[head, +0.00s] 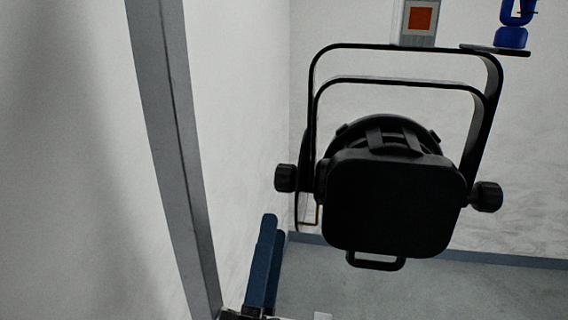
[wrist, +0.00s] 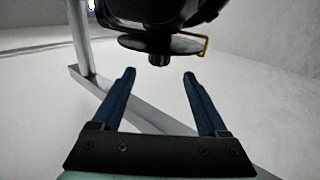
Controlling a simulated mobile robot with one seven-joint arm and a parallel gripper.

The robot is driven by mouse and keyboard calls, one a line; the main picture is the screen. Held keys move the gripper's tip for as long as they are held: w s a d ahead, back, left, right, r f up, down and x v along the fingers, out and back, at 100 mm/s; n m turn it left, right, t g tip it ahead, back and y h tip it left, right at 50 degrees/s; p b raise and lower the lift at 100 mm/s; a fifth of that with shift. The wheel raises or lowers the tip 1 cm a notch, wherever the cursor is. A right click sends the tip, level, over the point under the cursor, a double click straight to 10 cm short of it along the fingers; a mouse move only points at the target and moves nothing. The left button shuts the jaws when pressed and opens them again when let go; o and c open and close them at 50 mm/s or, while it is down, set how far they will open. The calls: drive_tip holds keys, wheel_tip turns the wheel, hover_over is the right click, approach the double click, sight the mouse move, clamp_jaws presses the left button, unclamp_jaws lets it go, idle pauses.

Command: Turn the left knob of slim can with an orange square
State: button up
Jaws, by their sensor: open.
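A black can (head: 388,200) hangs in a black yoke (head: 318,95) in the head view. A grey plate with an orange square (head: 420,19) shows above the yoke. The can's left knob (head: 286,178) sticks out on the left of the yoke, and a right knob (head: 487,196) sits opposite. My gripper (head: 267,220) is below and slightly left of the left knob, apart from it. In the wrist view my gripper (wrist: 157,76) is open and empty. A dark knob (wrist: 158,59) on a flat black yoke arm (wrist: 160,43) lies just beyond the fingertips, roughly centred between them.
A grey metal post (head: 165,140) stands at the left, near my gripper. A blue clamp (head: 511,36) is at the top right. A thin orange-yellow frame (wrist: 205,47) shows beside the can. White walls surround the can, with clear floor (head: 420,292) below.

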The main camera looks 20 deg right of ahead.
sight(281, 190)
drive_tip(key=p+x, duration=0.5)
drive_tip(key=x, duration=0.4)
drive_tip(key=shift+r, duration=0.1)
drive_tip(key=shift+p, duration=0.3)
clamp_jaws()
